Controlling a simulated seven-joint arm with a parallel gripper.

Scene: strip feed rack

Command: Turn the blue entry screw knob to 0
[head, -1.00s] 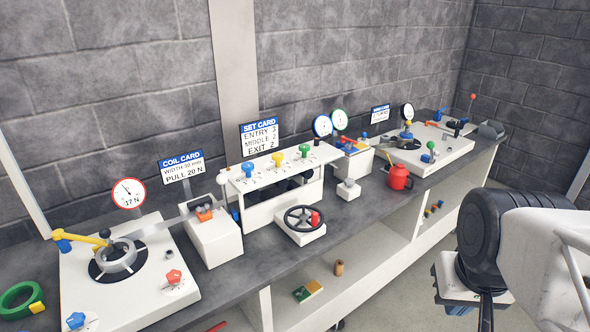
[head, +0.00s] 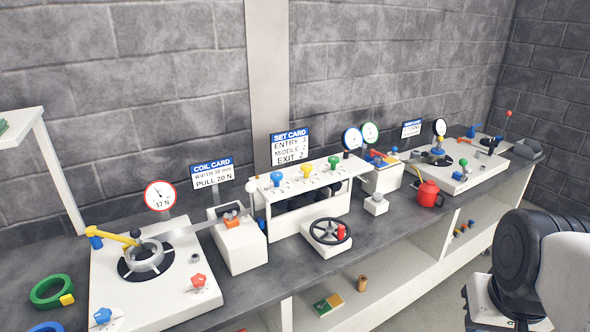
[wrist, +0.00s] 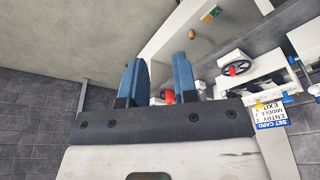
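The blue entry screw knob (head: 277,178) stands at the left end of the top of the white three-knob stand (head: 292,228), with a yellow knob (head: 305,169) and a green knob (head: 333,162) to its right. Scale marks lie by the knobs, too small to read. The set card (head: 290,147) behind reads entry 3, middle 2, exit 2; its entry figure is blurred now but was clearer earlier. In the wrist view my gripper (wrist: 157,75) is open and empty, well away from the stand. The set card also shows there upside down (wrist: 269,112).
A black handwheel (head: 330,231) with a red grip is in front of the stand. The coil card (head: 212,173) and a white block (head: 238,246) are to its left. A red can (head: 428,193) is to its right. My arm is at the lower right.

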